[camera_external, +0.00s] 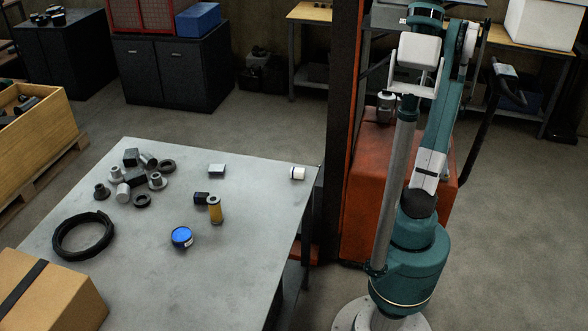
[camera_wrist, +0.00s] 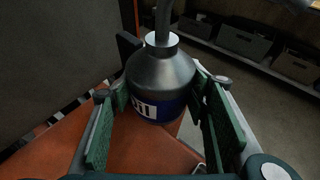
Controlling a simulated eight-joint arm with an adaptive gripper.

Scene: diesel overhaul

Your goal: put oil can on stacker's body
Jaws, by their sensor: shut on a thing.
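The orange stacker's body (camera_external: 362,190) stands behind my arm in the external view. Its orange top (camera_wrist: 95,145) lies under the can in the wrist view. I cannot tell whether the can's base touches it. The can (camera_external: 386,105) shows partly beside my arm in the external view; my fingers are hidden there.
The stacker's dark mast (camera_external: 345,120) rises just left of the body. A grey table (camera_external: 130,270) at left holds a blue-topped tin (camera_external: 181,237), a yellow cylinder (camera_external: 215,210), a black ring (camera_external: 83,236) and several metal parts. Shelves with bins (camera_wrist: 245,42) stand behind.

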